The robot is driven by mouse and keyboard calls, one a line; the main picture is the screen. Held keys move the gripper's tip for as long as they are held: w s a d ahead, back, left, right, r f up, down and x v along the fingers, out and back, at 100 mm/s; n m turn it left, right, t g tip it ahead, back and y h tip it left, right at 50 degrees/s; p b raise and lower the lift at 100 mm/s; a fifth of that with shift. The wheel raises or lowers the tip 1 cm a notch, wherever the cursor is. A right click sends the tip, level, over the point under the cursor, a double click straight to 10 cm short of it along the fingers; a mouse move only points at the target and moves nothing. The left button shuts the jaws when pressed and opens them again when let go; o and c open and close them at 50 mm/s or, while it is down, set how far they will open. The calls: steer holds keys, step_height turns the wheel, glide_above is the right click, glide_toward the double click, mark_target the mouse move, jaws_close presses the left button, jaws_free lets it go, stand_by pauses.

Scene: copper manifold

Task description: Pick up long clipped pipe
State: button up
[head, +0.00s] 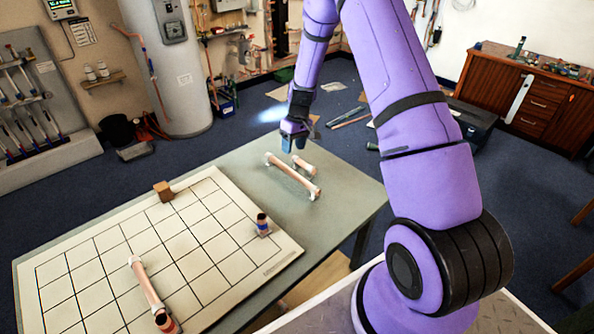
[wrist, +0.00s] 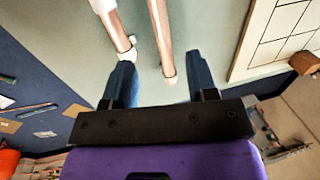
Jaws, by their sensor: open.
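A long copper-coloured pipe (head: 292,176) with pale clips at its ends lies slantwise on the grey-green table. In the wrist view a pipe that seems to be this one (wrist: 160,38) runs from the top edge, its near end between the fingertips in the picture. My gripper (head: 293,144) is open and empty, above the table just beyond the pipes; its blue fingers also show in the wrist view (wrist: 160,65). I cannot tell the exact height gap. A shorter pipe (head: 303,164) lies close beside the long one, and shows left of it in the wrist view (wrist: 115,28).
A gridded white board (head: 100,255) covers the table's left part. The table (head: 240,160) is clear around the two pipes.

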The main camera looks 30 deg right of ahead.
mark_target(291, 170)
steer(key=f, duration=0.3)
steer(key=a+f, duration=0.1)
steer(key=f, duration=0.1)
steer(key=shift+s, duration=0.15)
steer(key=shift+s+a+f, duration=0.15)
steer(key=shift+f, duration=0.75)
steer(key=shift+s+a+f, duration=0.15)
steer(key=shift+f, duration=0.7)
steer(key=shift+s+a+f, duration=0.15)
steer(key=shift+f, duration=0.75)
jaws_close()
